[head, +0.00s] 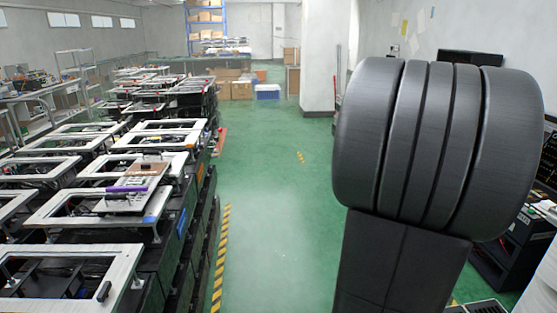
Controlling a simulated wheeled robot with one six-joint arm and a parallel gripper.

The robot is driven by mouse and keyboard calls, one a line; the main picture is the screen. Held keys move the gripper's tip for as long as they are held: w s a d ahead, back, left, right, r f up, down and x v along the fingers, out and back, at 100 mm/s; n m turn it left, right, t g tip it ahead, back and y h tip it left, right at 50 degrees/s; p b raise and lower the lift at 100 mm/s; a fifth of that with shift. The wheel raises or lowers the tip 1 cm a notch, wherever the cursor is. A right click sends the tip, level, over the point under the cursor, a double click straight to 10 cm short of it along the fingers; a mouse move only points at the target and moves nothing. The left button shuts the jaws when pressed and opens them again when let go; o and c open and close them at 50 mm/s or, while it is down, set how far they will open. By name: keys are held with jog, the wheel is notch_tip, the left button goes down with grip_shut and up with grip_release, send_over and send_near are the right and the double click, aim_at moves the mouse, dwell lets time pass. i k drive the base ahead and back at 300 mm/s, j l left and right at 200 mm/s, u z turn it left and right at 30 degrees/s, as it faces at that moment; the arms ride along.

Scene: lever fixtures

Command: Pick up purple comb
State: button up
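A slim purple object, which looks like the purple comb (126,189), lies on a light grey board (130,203) on the left side of the head view. It is small in the picture and its teeth cannot be made out. The board rests on one of the white-framed black units in the long row. My gripper is not in view. A large dark rounded part of my own arm fills the right side of the view and hides what is behind it.
A brown board (146,168) lies just behind the comb. White-framed units (70,264) stand in rows on the left. A green floor aisle (268,225) with yellow-black edge tape (221,262) runs clear beside them. Cardboard boxes (242,90) and a blue bin (267,91) stand far back.

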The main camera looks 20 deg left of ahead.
aim_at(133, 190)
jog(key=i+j+u, duration=0.1)
jog(key=i+u, duration=0.3)
jog(key=i, duration=0.4)
jog(key=i+l+u, duration=0.1)
jog(key=i+u, duration=0.3)
jog(key=i, duration=0.4)
jog(key=i+u, duration=0.2)
jog(key=u, duration=0.2)
jog(key=i+u, duration=0.2)
jog(key=u, duration=0.15)
jog(key=i+l+u, duration=0.15)
jog(key=u, duration=0.25)
jog(key=i+l+u, duration=0.15)
jog(key=u, duration=0.25)
jog(key=i+u, duration=0.2)
jog(key=u, duration=0.3)
jog(key=i+l+u, duration=0.1)
jog(key=i+u, duration=0.15)
jog(key=u, duration=0.25)
jog(key=i+l+u, duration=0.15)
jog(key=u, duration=0.35)
jog(key=i+l+u, duration=0.2)
jog(key=u, duration=0.3)
